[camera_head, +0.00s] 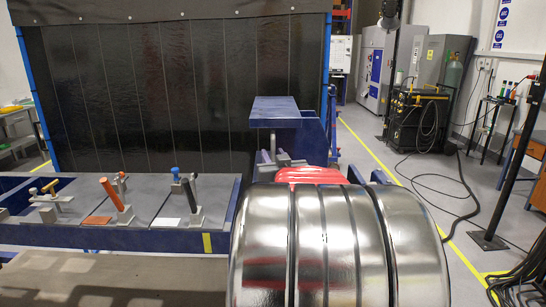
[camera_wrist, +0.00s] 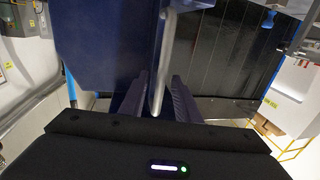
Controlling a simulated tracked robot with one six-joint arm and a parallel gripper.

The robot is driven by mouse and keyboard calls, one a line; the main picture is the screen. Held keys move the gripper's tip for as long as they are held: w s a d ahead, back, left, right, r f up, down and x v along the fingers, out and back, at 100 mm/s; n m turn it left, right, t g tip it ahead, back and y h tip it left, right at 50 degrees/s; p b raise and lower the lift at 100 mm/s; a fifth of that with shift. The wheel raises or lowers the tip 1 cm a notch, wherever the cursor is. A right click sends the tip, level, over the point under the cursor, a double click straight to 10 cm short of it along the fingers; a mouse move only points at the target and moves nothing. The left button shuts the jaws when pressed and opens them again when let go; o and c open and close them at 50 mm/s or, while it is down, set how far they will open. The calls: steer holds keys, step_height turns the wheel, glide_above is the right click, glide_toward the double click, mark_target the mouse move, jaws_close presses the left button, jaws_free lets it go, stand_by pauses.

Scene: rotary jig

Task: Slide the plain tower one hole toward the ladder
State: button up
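A blue tower (camera_head: 315,140) with a flat top plate (camera_head: 276,107) stands at the right end of the blue jig, behind my arm; I take it to be the plain tower. A pale upright bar (camera_head: 272,143) shows below the plate. In the wrist view a large blue panel (camera_wrist: 100,45) fills the upper left, and a pale grey bar (camera_wrist: 162,70) runs down beside it. My gripper (camera_wrist: 160,92) has its two dark fingers apart on either side of the bar, with a gap at the right; firm contact is not visible. I cannot make out the ladder or the holes.
The jig's blue frame (camera_head: 120,238) carries several clamps, including an orange-handled one (camera_head: 113,195), at the left. A black curtain (camera_head: 170,90) hangs behind. Open floor (camera_head: 400,165) with a yellow line and loose cables lies at the right. My shiny arm covers the lower middle.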

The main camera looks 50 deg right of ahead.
steer(key=v, duration=1.3)
steer(key=shift+s+a, duration=0.15)
steer(key=shift+f, duration=0.1)
